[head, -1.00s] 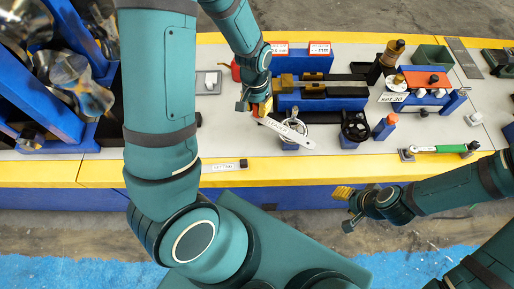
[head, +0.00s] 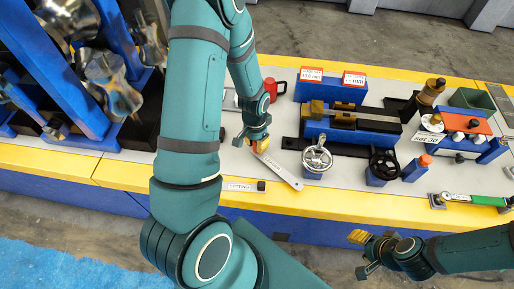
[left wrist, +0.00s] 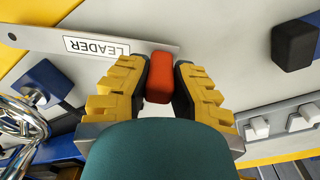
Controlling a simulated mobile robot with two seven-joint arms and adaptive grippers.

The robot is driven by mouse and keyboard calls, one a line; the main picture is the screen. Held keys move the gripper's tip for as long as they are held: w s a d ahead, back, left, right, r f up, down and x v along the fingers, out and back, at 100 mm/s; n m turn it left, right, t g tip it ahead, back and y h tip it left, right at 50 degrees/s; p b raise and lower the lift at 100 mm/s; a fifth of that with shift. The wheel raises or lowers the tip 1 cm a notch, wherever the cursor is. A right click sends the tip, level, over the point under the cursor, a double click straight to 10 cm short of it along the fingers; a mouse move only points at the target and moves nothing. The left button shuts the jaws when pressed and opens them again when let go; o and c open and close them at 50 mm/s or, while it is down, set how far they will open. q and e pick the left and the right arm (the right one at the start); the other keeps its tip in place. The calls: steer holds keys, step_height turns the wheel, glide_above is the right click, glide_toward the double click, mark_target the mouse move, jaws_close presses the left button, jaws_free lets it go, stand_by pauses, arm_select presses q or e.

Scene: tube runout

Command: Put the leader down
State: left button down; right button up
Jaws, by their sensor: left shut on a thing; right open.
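The leader (head: 282,172) is a flat metal strip with a red grip block (left wrist: 159,72) at one end. Its "LEADER" label reads clearly in the left wrist view (left wrist: 96,47). My left gripper (head: 259,147) is shut on the red block, one yellow finger on each side. The strip points toward the front right, low over the grey bench top (head: 215,160), left of the silver handwheel (head: 317,158). I cannot tell whether it touches the bench. My right gripper (head: 367,256) is open and empty, in front of the bench's yellow edge.
A second labelled strip with a black block (head: 261,186) lies near the front edge, just left of the leader. A red can (head: 273,88) is behind.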

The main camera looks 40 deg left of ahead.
arm_select(q)
step_height(320, 180, down, 2)
steer(key=shift+w+f, duration=0.1)
steer(key=shift+f, duration=0.05)
steer(key=shift+f+b, duration=0.1)
steer(key=shift+b, duration=0.2)
steer(key=c, duration=1)
jaws_free()
